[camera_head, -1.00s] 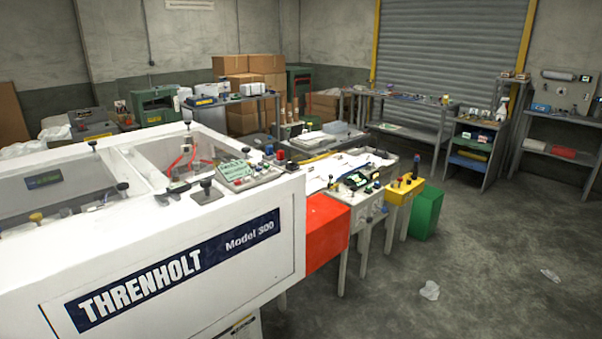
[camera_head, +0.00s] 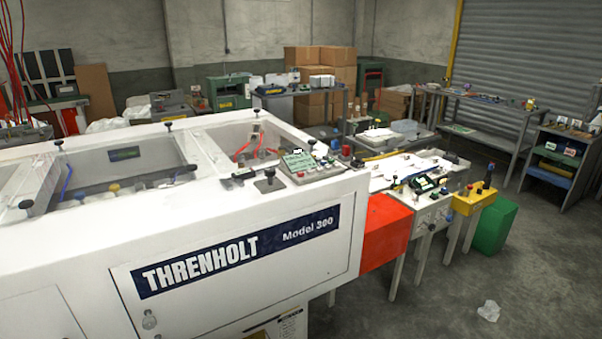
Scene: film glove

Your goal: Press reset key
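The white Threnholt Model 300 machine (camera_head: 250,285) fills the left and middle of the head view. A small control panel (camera_head: 310,168) with a green face sits on its top right corner, with small coloured buttons at its right end. A second control box (camera_head: 425,205) with a dark display and knobs stands further right, beside a yellow box (camera_head: 473,198) with knobs. I cannot make out which key is the reset key; labels are too small to read. Neither of my grippers is in view.
An orange-red block (camera_head: 384,232) joins the machine's right end, and a green box (camera_head: 493,226) stands beyond the yellow one. Crumpled paper (camera_head: 489,311) lies on the open concrete floor (camera_head: 540,270) at right. Benches and cardboard boxes (camera_head: 318,70) line the back.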

